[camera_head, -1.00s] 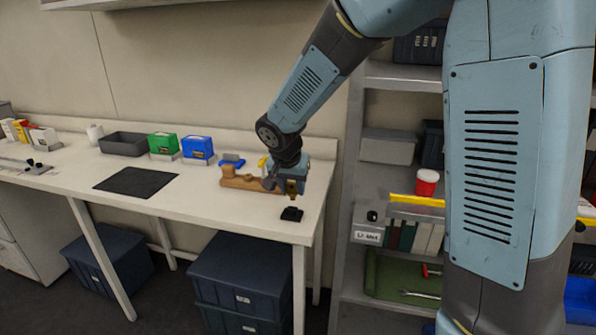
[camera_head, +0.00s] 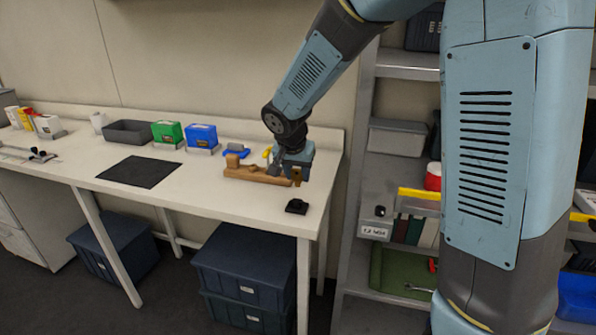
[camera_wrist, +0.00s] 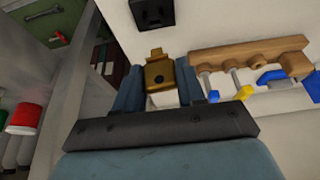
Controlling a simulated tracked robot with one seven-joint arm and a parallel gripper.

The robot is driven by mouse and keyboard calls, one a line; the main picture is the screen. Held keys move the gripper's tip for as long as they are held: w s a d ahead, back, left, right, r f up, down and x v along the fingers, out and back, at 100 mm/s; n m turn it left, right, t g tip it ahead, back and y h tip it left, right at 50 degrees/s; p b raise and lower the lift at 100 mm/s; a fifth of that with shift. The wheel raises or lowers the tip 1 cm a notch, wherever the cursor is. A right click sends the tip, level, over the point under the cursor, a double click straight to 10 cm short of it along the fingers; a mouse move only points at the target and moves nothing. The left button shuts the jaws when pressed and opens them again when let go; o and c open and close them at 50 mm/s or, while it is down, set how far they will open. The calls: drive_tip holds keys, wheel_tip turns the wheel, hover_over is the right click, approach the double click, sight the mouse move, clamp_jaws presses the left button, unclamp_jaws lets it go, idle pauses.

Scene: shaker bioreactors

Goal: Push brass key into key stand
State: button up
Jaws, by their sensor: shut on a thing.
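The brass key (camera_wrist: 158,73) is held between the two fingers of my gripper (camera_wrist: 160,92) in the wrist view. It also shows as a small brass piece below my gripper in the head view (camera_head: 297,178). My gripper (camera_head: 294,165) is shut on it, above the right end of the bench. A small black block (camera_head: 296,206) with a socket, which looks like the key stand, lies on the bench near its front right edge. In the wrist view this black stand (camera_wrist: 152,14) is at the top, apart from the key and beyond its tip.
A wooden rack (camera_head: 255,175) with tools stands just left of my gripper, close to it. A blue box (camera_head: 201,136), green box (camera_head: 167,133) and grey tray (camera_head: 128,131) are farther left. Shelves (camera_head: 405,175) stand right of the bench. Bench space around the stand is clear.

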sight(297, 182)
drive_tip(key=shift+f, duration=1.8)
drive_tip(key=shift+m, duration=0.4)
drive_tip(key=shift+s, duration=0.15)
drive_tip(key=shift+f, duration=1.2)
idle(1.9)
